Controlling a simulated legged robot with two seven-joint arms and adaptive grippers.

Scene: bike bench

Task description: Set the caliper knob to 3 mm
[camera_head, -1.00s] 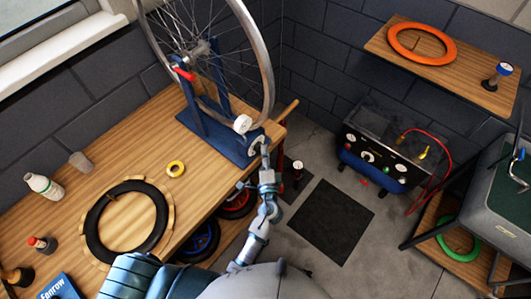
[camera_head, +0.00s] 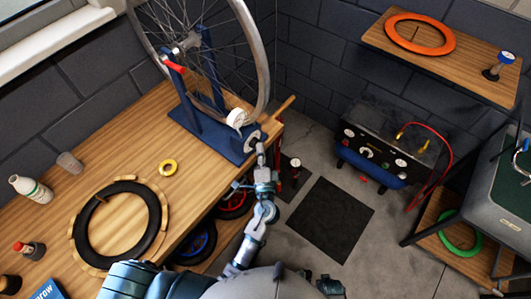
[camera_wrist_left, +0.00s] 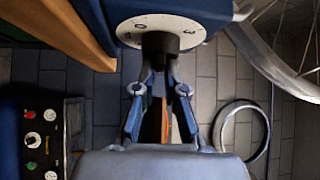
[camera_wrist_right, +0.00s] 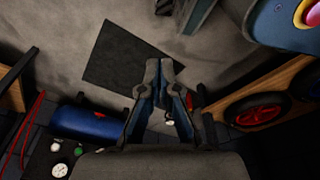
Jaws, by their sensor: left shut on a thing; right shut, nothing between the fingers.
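The caliper knob is a dark round knob (camera_wrist_left: 160,42) in front of a white dial (camera_wrist_left: 190,26) with black marks, in the left wrist view. The dial sits on the end of the blue truing stand (camera_head: 212,140), at the bench edge. My left gripper (camera_wrist_left: 160,66) is shut on the knob; it also shows in the head view (camera_head: 259,152). Its fingers hide part of the knob, and I cannot read the setting. My right gripper (camera_wrist_right: 160,72) is shut and empty, above the floor in the right wrist view.
A spoked wheel (camera_head: 266,55) stands in the truing stand, with a white gauge (camera_head: 237,118) close to my left gripper. A dark mat (camera_head: 330,220) lies on open floor right of the bench.

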